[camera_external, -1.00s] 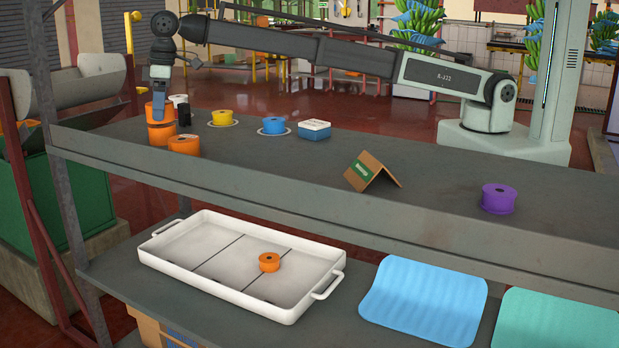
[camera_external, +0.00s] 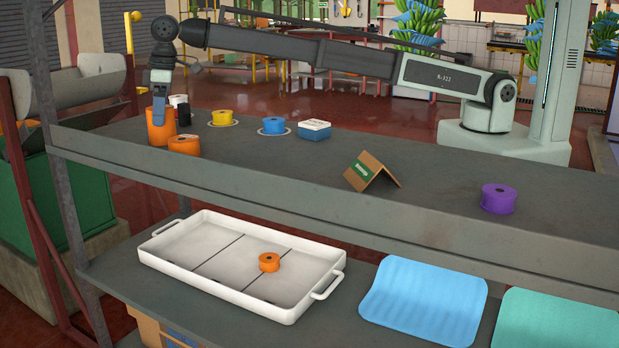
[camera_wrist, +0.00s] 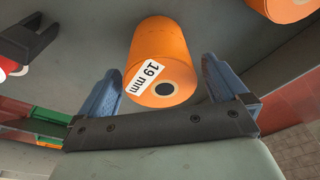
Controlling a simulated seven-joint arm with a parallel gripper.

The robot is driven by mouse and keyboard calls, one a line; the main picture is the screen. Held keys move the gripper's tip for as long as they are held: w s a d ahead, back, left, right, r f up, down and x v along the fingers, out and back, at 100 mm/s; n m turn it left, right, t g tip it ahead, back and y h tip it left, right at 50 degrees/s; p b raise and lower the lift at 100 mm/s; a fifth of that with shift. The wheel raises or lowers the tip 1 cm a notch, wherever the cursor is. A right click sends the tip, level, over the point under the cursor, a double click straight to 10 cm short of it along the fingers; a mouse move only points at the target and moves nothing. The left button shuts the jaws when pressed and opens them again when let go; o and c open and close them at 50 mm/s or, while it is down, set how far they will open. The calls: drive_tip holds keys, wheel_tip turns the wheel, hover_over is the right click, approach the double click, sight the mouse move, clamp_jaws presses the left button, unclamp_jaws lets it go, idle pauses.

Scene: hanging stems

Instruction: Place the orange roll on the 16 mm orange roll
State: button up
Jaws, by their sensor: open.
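An orange roll (camera_wrist: 160,85) with a white label reading "19 mm" and a dark centre hole shows in the wrist view. In the external view, a tall orange shape (camera_external: 167,130) stands at the shelf's left end; it looks like two aligned rolls, though I see no clear seam. My gripper (camera_wrist: 161,66) is open, a finger on either side of the labelled roll; it also shows in the external view (camera_external: 160,108). A separate short orange roll (camera_external: 184,146) stands in front, partly seen in the wrist view (camera_wrist: 292,8). I can read no 16 mm label.
A black-and-white item (camera_external: 181,110) stands close beside the tall orange shape. Yellow (camera_external: 222,117) and blue (camera_external: 273,125) rolls, a blue-white box (camera_external: 314,130), a cardboard tent (camera_external: 372,171) and a purple roll (camera_external: 498,198) share the shelf. A white tray below (camera_external: 165,262) holds an orange roll (camera_external: 269,262).

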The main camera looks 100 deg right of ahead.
sight(167, 107)
wheel_tip(167, 107, up, 12)
drive_tip(key=s, duration=0.1)
drive_tip(key=shift+s, duration=0.4)
